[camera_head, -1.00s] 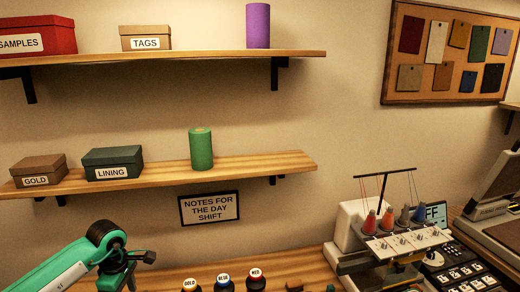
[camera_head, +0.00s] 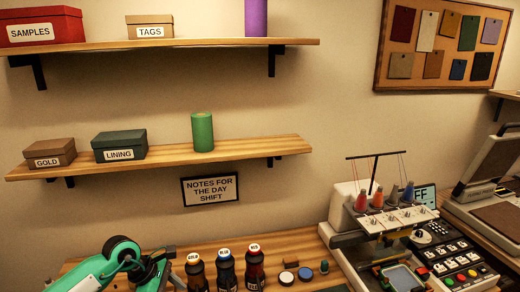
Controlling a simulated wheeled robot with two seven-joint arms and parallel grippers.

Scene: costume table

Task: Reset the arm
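My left arm, teal and black, comes in at the bottom left of the head view. The dark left gripper (camera_head: 163,262) is at its end, low over the worktop and just left of the bottles. Its fingers are small and partly cut off by the bottom edge, so I cannot tell whether they are open or shut. I see nothing clearly held in it. My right arm and gripper are not in view.
Three capped bottles (camera_head: 226,270) stand beside the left gripper on the wooden worktop (camera_head: 290,242). An embroidery machine (camera_head: 375,225) stands to the right. A green cylinder (camera_head: 202,132) and boxes sit on the lower shelf (camera_head: 250,148); a purple cylinder (camera_head: 256,18) is above.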

